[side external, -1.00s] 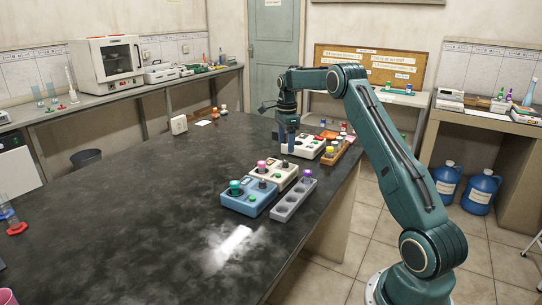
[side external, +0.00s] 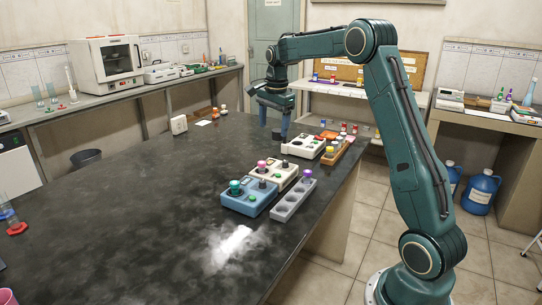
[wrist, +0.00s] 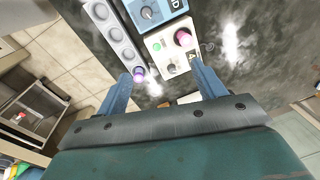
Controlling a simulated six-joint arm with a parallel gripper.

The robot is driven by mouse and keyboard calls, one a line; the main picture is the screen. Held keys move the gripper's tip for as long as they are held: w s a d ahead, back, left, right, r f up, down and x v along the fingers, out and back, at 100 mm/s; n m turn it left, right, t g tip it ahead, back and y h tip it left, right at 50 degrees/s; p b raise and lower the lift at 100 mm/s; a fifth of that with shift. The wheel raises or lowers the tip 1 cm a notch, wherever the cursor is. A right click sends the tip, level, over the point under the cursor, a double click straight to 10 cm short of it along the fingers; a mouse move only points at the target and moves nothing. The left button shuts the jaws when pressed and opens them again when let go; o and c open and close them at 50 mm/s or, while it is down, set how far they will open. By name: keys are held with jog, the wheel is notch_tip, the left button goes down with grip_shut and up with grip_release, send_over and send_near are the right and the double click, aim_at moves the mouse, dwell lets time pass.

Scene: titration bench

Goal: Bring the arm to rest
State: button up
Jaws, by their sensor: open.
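My gripper (side external: 273,128) hangs over the dark bench beyond the devices, raised and tilted. In the wrist view my gripper (wrist: 160,75) has its two blue fingers wide apart, with nothing held between them. My upper arm stands nearly upright, with the elbow high and the forearm reaching left over the bench.
On the bench stand a blue device (side external: 240,207) with a teal-capped item, a cream device (side external: 272,179) with a pink-capped one, a farther white device (side external: 303,150), a grey rack (side external: 286,208) with a purple cap, and a wooden rack (side external: 336,155).

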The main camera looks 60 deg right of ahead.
jog(key=s+a+r+n+t, duration=0.1)
jog(key=s+a+r+n, duration=0.4)
jog(key=a, duration=0.4)
jog(key=s+a+r+n+t, duration=0.1)
jog(key=s+a+r+n, duration=0.2)
jog(key=s+a+n, duration=0.35)
jog(key=s+a+f+n+t, duration=0.1)
jog(key=s+a+n, duration=0.3)
jog(key=s, duration=0.4)
jog(key=s+a+f+n+t, duration=0.1)
jog(key=s+a+f+n, duration=0.2)
jog(key=s+a, duration=0.3)
jog(key=s+n, duration=0.1)
jog(key=s, duration=0.2)
jog(key=shift+a+f+n+t+y, duration=0.3)
jog(key=shift+a+f+n, duration=0.05)
jog(key=shift+a+f, duration=0.05)
